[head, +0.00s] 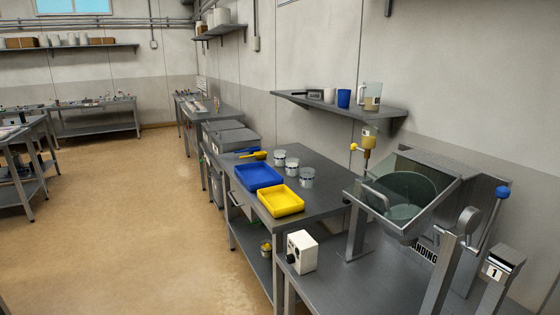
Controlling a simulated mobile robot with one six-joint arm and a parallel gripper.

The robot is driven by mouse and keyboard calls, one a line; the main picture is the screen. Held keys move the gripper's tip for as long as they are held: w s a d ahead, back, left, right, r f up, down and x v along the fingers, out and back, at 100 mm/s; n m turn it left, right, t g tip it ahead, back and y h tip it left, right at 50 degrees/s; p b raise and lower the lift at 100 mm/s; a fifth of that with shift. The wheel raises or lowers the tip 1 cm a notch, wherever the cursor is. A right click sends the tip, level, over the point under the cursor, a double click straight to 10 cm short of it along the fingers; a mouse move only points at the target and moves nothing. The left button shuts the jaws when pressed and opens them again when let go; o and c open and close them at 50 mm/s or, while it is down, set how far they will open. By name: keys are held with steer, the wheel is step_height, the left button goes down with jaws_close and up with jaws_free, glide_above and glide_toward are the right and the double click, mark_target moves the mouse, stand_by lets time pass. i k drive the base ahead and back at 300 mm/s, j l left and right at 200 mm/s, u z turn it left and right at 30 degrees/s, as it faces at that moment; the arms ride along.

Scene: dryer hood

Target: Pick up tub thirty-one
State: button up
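Three small pale tubs with blue markings stand in a row on the grey metal bench (330,194). The far tub (279,158), the middle tub (292,168) and the near tub (307,178) are upright and apart. Their labels are too small to read, so I cannot tell which is tub thirty-one. My gripper is not in view.
A blue tray (258,177) and a yellow tray (281,201) lie left of the tubs. A clear-fronted hood (405,195) stands nearer on the right, with a white control box (301,251) before it. A wall shelf (345,104) hangs above. The floor (150,230) at left is open.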

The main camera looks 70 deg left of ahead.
mark_target(279, 156)
steer(key=u, duration=2.5)
steer(key=z, duration=3.15)
steer(key=u, duration=3.1)
steer(key=i+j+z, duration=0.5)
steer(key=i+j, duration=0.2)
steer(key=i+j+z, duration=0.25)
steer(key=j, duration=0.25)
steer(key=i+j+z, duration=0.25)
steer(key=i+j, duration=0.15)
steer(key=i+j+z, duration=0.25)
steer(key=j, duration=0.4)
steer(key=i+j+z, duration=0.1)
steer(key=j+z, duration=0.15)
steer(key=j, duration=0.35)
steer(key=i+j+z, duration=0.25)
steer(key=j, duration=0.35)
steer(key=j+z, duration=0.25)
steer(key=j, duration=0.4)
